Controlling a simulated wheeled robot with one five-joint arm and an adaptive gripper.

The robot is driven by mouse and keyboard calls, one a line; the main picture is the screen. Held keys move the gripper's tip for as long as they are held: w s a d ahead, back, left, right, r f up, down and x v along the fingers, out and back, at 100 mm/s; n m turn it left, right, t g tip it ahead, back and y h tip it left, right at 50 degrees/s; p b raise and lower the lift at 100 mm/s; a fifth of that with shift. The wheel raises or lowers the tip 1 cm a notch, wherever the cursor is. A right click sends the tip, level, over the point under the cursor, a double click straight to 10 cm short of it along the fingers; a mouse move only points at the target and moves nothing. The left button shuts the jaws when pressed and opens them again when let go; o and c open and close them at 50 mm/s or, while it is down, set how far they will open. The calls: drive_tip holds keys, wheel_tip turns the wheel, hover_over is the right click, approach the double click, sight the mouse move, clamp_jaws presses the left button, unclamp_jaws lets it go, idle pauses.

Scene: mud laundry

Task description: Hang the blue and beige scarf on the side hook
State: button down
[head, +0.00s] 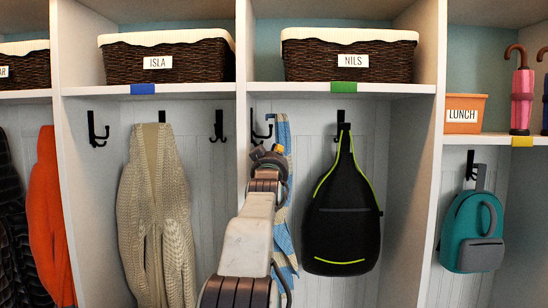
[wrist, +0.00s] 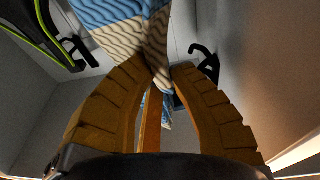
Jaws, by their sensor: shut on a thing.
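The blue and beige scarf (head: 285,222) hangs down in the cubby under the NILS basket, partly hidden behind my arm. My gripper (head: 270,153) is shut on it, near the left wall of that cubby. In the wrist view the patterned cloth (wrist: 120,22) runs down between the closed fingertips (wrist: 163,72). The black side hook (head: 262,127) is on the cubby's left side, just left of the scarf's upper part. In the wrist view the hook (wrist: 206,62) stands right of the fingertips, with a small gap to the scarf.
A black and lime bag (head: 342,215) hangs on the back hook to the right. The divider (head: 243,150) is close on the left. Beyond it hangs a beige cardigan (head: 155,215). The NILS basket (head: 350,55) sits on the shelf above. A teal backpack (head: 472,235) hangs far right.

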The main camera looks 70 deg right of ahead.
drive_tip(key=shift+f+b, duration=1.15)
drive_tip(key=shift+b, duration=0.05)
idle(1.2)
